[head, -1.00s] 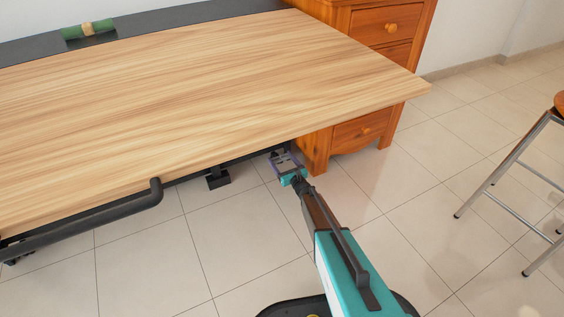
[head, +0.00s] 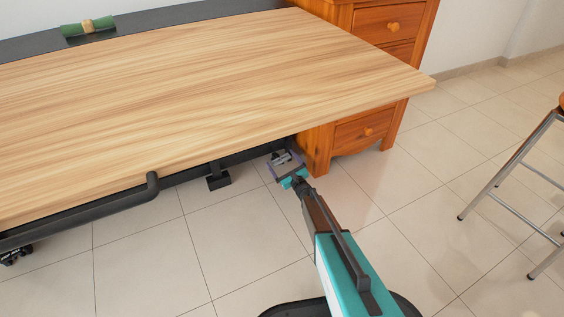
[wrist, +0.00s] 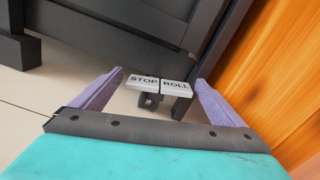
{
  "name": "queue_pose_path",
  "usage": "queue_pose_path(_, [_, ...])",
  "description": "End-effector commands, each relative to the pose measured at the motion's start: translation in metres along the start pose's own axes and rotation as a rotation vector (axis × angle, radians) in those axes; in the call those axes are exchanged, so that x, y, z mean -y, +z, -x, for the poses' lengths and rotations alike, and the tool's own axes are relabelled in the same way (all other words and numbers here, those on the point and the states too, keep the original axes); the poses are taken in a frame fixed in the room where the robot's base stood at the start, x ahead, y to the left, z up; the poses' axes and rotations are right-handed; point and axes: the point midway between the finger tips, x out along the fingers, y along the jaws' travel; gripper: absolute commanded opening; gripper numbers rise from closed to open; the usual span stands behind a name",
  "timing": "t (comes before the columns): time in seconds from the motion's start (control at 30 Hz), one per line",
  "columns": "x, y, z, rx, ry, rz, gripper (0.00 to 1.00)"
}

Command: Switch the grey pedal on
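The grey pedal (wrist: 158,84) is a light grey two-part rocker low at the desk's foot, with STOP on its left half and ROLL on its right half. In the wrist view it lies between and just beyond my fingertips. I cannot tell for sure which half is pressed down. My gripper (wrist: 159,78) is open, with a purple finger on each side of the pedal and nothing gripped. In the head view my gripper (head: 285,163) reaches low under the desk edge by the drawers, and the pedal (head: 281,157) shows small between the fingers.
The wooden desk top (head: 190,90) overhangs the pedal area. The orange wooden drawer cabinet (head: 365,130) stands close to the right of my gripper. Dark desk frame parts (wrist: 110,35) rise behind the pedal. A stool (head: 520,180) stands at far right. Tiled floor is clear between.

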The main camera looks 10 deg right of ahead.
Motion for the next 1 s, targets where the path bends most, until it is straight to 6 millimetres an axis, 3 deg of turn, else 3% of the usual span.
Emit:
queue_pose_path(0.27, [0.000,0.001,0.001,0.000,0.000,-0.002,0.94])
queue_pose_path(0.47, [0.000,0.002,0.014,0.000,0.000,-0.002,0.94])
queue_pose_path(1.0, [0.001,0.003,0.095,-0.002,-0.002,-0.003,0.94])
